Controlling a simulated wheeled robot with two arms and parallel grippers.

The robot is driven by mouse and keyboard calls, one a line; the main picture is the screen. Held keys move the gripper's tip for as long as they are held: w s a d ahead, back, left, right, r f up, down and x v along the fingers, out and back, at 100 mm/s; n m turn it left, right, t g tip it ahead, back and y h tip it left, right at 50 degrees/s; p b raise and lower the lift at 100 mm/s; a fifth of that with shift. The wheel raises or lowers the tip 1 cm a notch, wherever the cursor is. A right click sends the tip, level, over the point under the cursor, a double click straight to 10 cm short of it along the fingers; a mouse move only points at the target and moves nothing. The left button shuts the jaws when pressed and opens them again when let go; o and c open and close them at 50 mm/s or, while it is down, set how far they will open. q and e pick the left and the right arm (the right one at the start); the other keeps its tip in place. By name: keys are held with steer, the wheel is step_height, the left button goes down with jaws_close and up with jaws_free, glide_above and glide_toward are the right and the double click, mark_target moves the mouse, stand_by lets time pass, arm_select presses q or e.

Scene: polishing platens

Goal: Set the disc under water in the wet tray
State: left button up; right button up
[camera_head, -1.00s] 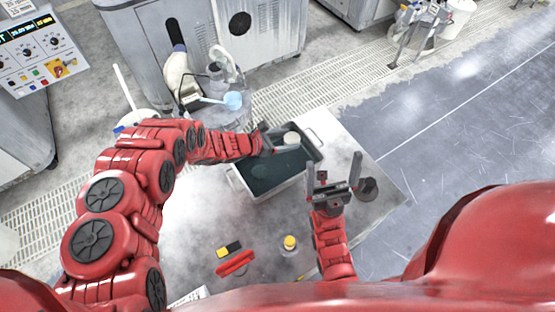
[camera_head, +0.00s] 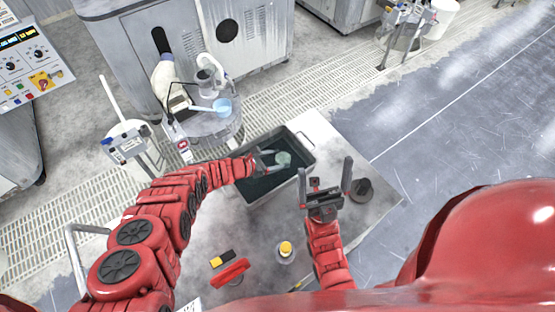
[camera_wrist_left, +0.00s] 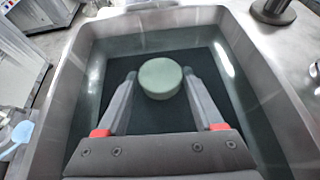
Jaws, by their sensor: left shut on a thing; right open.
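The disc (camera_head: 283,158) is a short round piece, tinted green by the water, inside the wet tray (camera_head: 311,146). My left gripper (camera_head: 270,158) reaches down into the tray and is shut on the disc. In the left wrist view the disc (camera_wrist_left: 160,78) sits between the two fingertips, over the dark tray floor, with the tray wall (camera_wrist_left: 255,70) around it. Whether the disc touches the floor I cannot tell. My right gripper (camera_head: 326,184) is open and empty, above the table right of the tray.
A dark round knob-like piece (camera_head: 361,189) stands on the table (camera_head: 370,220) to the right. A yellow-capped bottle (camera_head: 286,249) and a red-handled item (camera_head: 230,273) are in front.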

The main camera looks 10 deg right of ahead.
arm_select(q)
steer(key=o, duration=1.3)
steer(key=shift+f, duration=0.1)
steer(key=shift+c, duration=0.2)
steer(key=shift+r, duration=0.3)
steer(key=shift+a+r+p, duration=0.2)
steer(key=shift+a+p, duration=0.1)
steer(key=p+v, duration=0.1)
steer(key=v, duration=0.2)
steer(key=shift+r+p, duration=0.1)
steer(key=shift+p, duration=0.25)
steer(key=v, duration=0.8)
steer(key=shift+s+a+p, duration=0.1)
steer(key=shift+s+p, duration=0.05)
steer(key=shift+p, duration=0.15)
